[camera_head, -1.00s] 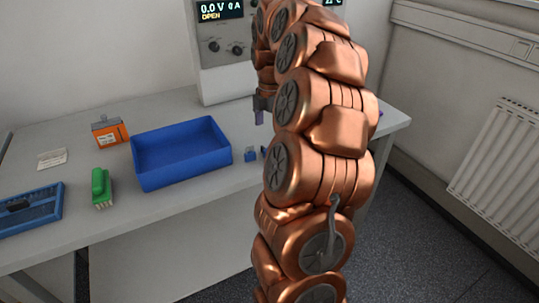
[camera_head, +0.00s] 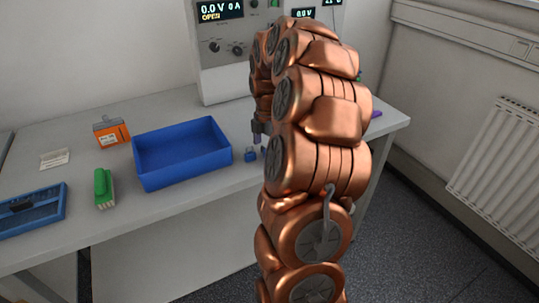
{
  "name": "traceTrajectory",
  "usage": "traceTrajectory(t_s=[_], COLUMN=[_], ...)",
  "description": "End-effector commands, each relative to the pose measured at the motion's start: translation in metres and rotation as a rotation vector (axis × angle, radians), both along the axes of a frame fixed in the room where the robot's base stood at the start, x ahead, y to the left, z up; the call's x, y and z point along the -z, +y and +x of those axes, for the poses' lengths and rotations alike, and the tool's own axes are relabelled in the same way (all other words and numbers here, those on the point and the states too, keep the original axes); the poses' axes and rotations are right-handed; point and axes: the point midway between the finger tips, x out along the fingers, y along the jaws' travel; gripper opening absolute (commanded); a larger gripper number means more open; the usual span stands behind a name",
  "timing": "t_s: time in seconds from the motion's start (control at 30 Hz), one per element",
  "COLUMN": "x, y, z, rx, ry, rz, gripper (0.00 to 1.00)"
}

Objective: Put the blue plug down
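My gripper (camera_head: 257,138) hangs pointing down over the table, just right of the blue bin. My arm hides part of it, and it is too small to tell whether its fingers are open or closed on anything. A small blue plug-like piece (camera_head: 250,156) stands on the table below and slightly left of the gripper, next to the bin's right end. Another small blue piece (camera_head: 264,151) shows just right of it, partly hidden by my arm. I cannot tell which is the blue plug of the task.
The blue open bin (camera_head: 190,178) looks empty. Left of it are an orange box (camera_head: 112,135), a green brush-like item (camera_head: 103,187), a blue tray (camera_head: 50,217) and a white paper (camera_head: 54,158). The cycler (camera_head: 222,75) reads "OPEN" at the back. My arm hides the table's right part.

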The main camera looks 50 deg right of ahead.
Motion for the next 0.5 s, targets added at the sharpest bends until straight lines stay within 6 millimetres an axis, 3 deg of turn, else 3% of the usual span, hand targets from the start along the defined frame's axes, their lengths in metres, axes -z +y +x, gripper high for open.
traceTrajectory(t_s=[0.07,0.5], x=[0.0001,0.0], y=[0.0,0.0001], z=[0.0,0.0001], rx=[0.0,0.0], ry=[0.0,0.0], rz=[0.0,0.0], gripper=[0.95,0.49])
